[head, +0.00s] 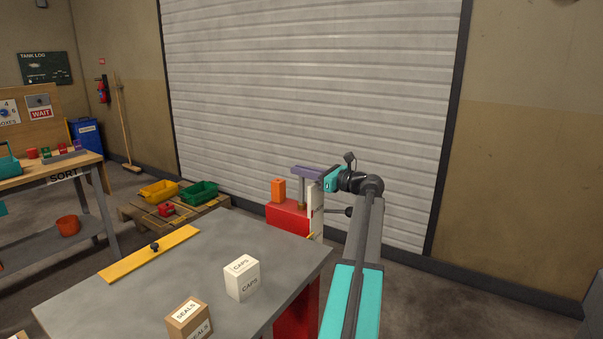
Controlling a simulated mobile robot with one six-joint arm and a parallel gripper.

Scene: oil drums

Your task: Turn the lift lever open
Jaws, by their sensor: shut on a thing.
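A purple bar (303,170), which looks like the lift lever, lies roughly level on a short grey post above a red block (287,217). My gripper (323,176) is at the right end of the bar and is shut on it. The fingertips are small and partly hidden, so the exact grip is hard to see. A pale upright plate (315,208) stands below my gripper, at the right side of the red block. A dark rod with a round knob (349,212) sticks out to the right of this plate, partly behind my arm.
A grey table (130,300) in front holds a white CAPS box (242,278), a SEALS box (188,319) and a yellow strip (150,254). A shutter (310,90) closes the back. Floor at right is clear.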

